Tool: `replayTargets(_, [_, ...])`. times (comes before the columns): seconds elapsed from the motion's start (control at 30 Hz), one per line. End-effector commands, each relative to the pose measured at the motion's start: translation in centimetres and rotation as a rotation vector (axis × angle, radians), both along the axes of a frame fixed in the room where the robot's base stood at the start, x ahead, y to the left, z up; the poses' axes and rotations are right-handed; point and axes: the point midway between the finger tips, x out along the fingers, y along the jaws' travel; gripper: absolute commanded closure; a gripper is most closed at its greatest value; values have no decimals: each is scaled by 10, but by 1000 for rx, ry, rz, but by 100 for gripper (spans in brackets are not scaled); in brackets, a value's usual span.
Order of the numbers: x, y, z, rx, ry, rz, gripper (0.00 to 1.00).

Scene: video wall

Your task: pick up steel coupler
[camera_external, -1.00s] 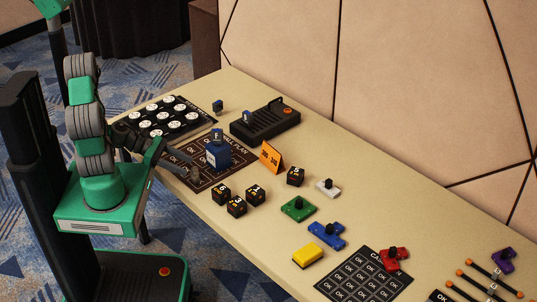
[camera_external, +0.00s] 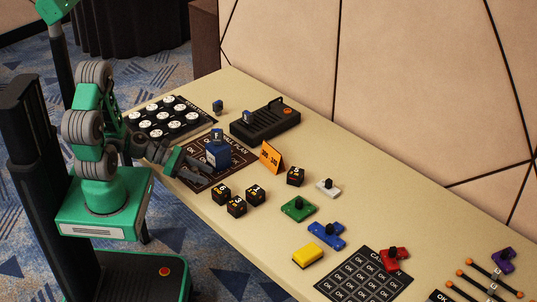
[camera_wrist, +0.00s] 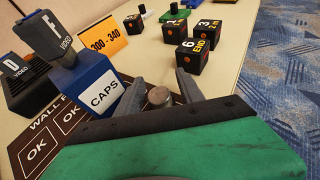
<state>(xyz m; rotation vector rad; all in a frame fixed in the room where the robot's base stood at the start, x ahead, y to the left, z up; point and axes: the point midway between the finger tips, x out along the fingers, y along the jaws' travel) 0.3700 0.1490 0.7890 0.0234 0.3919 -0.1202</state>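The steel coupler (camera_wrist: 160,97) is a small grey cylinder standing on the dark wall-plan mat in the wrist view. My gripper (camera_wrist: 160,80) is open, with one finger on each side of the coupler and a small gap showing at each side. In the external view my gripper (camera_external: 200,172) is low over the front edge of the mat (camera_external: 220,184), and I cannot make out the coupler there. The wrist view does not show clear contact between the fingers and the coupler.
A blue CAPS box (camera_wrist: 92,88) holding a grey video connector stands just left of my gripper. Several black cubes (camera_external: 236,206) sit to the right. An orange tent card (camera_external: 271,158) stands behind. The table's front edge is near.

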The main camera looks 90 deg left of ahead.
Motion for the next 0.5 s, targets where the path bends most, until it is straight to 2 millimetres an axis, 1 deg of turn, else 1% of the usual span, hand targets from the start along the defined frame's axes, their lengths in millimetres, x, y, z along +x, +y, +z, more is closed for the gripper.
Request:
replayTargets(0.03, [0,0,0,0,0,0,60])
replayTargets(0.07, [0,0,0,0,0,0,63])
replayTargets(0.5, [0,0,0,0,0,0,99])
